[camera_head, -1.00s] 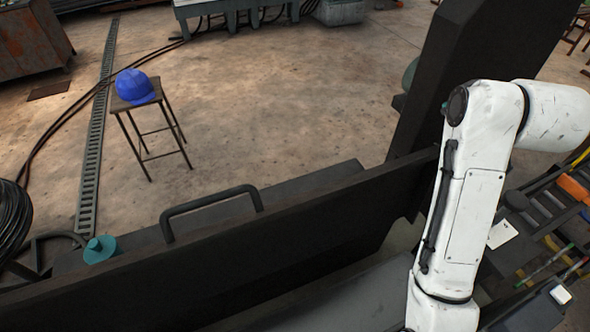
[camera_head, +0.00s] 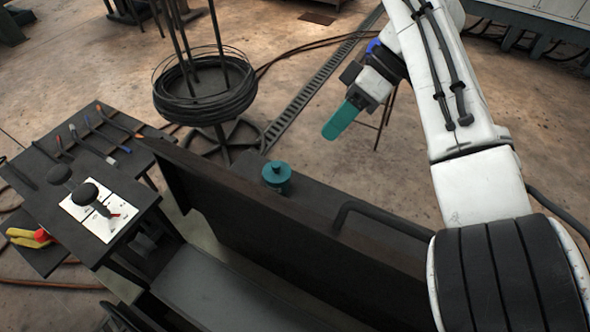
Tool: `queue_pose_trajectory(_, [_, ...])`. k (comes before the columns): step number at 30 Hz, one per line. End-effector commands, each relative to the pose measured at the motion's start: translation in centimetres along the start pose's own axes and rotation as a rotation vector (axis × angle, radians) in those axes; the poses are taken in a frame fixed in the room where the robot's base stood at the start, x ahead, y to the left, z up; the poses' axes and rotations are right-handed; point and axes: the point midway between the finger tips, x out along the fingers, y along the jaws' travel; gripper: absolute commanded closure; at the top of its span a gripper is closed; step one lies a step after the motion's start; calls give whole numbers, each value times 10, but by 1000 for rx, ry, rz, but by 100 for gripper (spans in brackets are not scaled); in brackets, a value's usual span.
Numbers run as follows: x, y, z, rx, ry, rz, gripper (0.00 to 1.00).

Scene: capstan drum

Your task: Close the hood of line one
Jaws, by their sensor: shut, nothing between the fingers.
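A long dark panel (camera_head: 270,220), which looks like the hood, stands raised on edge across the lower middle of the head view. A dark bar handle (camera_head: 385,212) shows on its far side, partly hidden behind my white arm. I cannot tell from the picture which line it belongs to. My gripper (camera_head: 338,122) hangs above and beyond the panel, apart from it and from the handle. Its teal fingers are shut and empty, pointing down and left. A teal knob-like part (camera_head: 277,174) sits on the dark surface behind the panel.
A control bench (camera_head: 98,212) with two black-knobbed levers and hand tools stands at the left. A wire coil on a stand (camera_head: 205,92) is behind it. A stool (camera_head: 388,115) is behind my gripper.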

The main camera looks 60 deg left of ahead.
Motion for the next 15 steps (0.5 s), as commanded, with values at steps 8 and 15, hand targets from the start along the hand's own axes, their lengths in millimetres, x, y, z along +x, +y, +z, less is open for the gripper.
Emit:
queue_pose_trajectory(8, [24,-3,-2,-5,0,-18,100])
queue_pose_trajectory(15, [67,-4,-3,-4,1,-17,100])
